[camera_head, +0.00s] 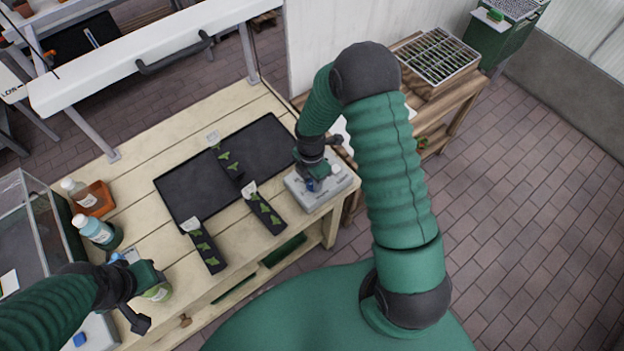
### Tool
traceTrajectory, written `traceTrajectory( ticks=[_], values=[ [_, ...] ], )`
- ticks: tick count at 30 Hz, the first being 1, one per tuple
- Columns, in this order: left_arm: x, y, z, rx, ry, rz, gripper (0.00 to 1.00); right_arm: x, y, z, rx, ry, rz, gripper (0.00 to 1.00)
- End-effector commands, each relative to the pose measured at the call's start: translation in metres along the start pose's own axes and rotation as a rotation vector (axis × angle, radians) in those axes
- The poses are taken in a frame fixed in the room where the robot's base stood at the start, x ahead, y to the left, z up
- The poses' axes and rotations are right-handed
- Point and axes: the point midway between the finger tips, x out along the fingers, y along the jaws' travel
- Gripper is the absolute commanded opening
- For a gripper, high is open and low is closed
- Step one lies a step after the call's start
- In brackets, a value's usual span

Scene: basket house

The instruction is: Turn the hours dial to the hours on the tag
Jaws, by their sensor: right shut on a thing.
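A light grey control box (322,194) sits at the right end of the wooden bench, with a blue dial (311,185) and a pale knob on top. My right gripper (313,180) reaches down onto the box and is shut on the blue dial; the fingers hide most of it. Small white tags stand at the ends of the black plant strips, such as one tag (250,187); their writing is too small to read. The dial markings cannot be read. My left gripper (150,297) is open and empty over the bench's front left.
A black tray (180,186) lies mid-bench, with black seedling strips (265,212) on and beside it. A wooden table with a wire rack (437,55) is behind right.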

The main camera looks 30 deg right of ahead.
Motion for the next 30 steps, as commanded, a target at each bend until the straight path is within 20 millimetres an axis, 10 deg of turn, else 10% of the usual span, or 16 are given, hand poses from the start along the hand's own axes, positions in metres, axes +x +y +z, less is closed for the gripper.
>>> traceTrajectory(
  ticks=[30],
  values=[
    [-0.0086,0.0000,-0.0020,0.000,0.000,0.000,0.36,-0.0012,0.0025,0.0043,0.923,0.025,0.006,0.00]
  ],
)
